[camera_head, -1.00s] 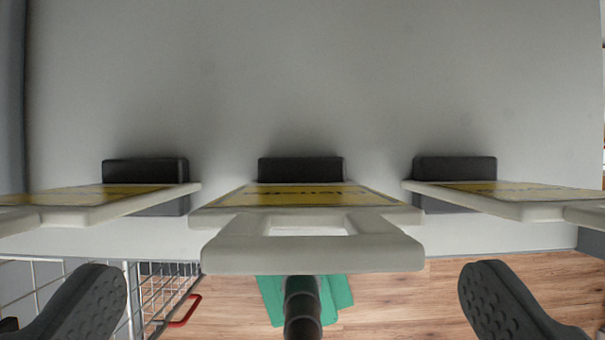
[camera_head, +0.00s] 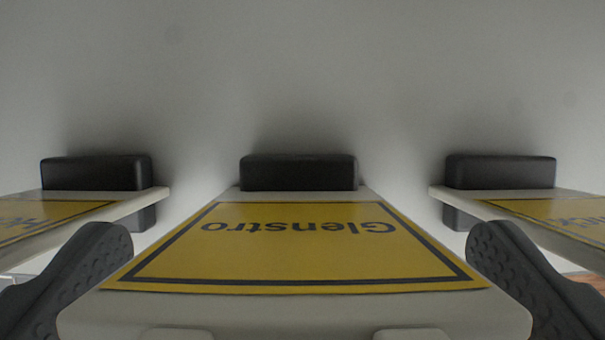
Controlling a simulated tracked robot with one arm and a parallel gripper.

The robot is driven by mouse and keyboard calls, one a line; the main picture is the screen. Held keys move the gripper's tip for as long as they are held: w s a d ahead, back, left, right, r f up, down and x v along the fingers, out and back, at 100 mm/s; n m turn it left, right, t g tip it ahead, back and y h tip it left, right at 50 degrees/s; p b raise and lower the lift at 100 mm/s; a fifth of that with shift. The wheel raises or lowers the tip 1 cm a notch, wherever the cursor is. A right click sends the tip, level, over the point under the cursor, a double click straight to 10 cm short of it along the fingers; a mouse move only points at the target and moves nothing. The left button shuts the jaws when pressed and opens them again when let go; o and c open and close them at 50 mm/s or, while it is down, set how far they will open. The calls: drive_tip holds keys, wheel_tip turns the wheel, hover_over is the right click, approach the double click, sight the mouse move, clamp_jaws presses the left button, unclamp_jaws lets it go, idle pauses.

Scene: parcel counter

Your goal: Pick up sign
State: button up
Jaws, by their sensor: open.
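The middle sign (camera_head: 300,245) is a pale board with a yellow face, a dark border and the word "Glenstro" upside down. Its far end meets a black holder (camera_head: 298,172) on the grey wall. Its near edge with the handle runs off the bottom of the view. My gripper (camera_head: 290,250) is open, with one dark finger at the left side of this sign and one at the right.
A left sign (camera_head: 40,222) and a right sign (camera_head: 555,220) sit close on either side, at black holders (camera_head: 95,172) and (camera_head: 500,170) of their own. The fingers lie in the narrow gaps between signs. The grey wall (camera_head: 300,70) above is bare.

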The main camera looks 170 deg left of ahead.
drive_tip(key=c, duration=1.3)
drive_tip(key=shift+r, duration=0.1)
drive_tip(key=s+a+r+b, duration=0.2)
drive_tip(key=s+a+b, duration=0.1)
drive_tip(key=s, duration=0.4)
drive_tip(key=s+a+r+b, duration=0.3)
drive_tip(key=s, duration=0.4)
drive_tip(key=shift+s, duration=0.4)
